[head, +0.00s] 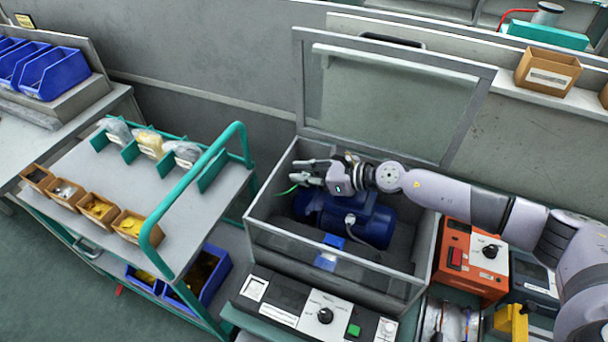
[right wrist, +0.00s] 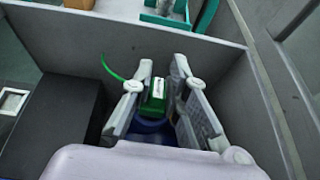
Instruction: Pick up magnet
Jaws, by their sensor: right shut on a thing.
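The magnet shows in the right wrist view as a green block (right wrist: 155,97) with a white label. It sits between the two fingers of my right gripper (right wrist: 161,85), which is shut on it. A thin green strand (right wrist: 110,68) shows beside the left finger. In the head view my right gripper (head: 302,170) is inside the open grey box, over the blue motor (head: 347,215). The magnet's body is hard to make out there, but a green strand (head: 287,190) shows by the fingers. Whether the magnet touches the motor I cannot tell. My left gripper is not in view.
The grey box (head: 262,228) has its clear-windowed lid (head: 390,100) raised behind. A control panel (head: 325,313) lies in front, and an orange unit (head: 468,262) stands at right. A cart (head: 185,205) with small bins is on the left.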

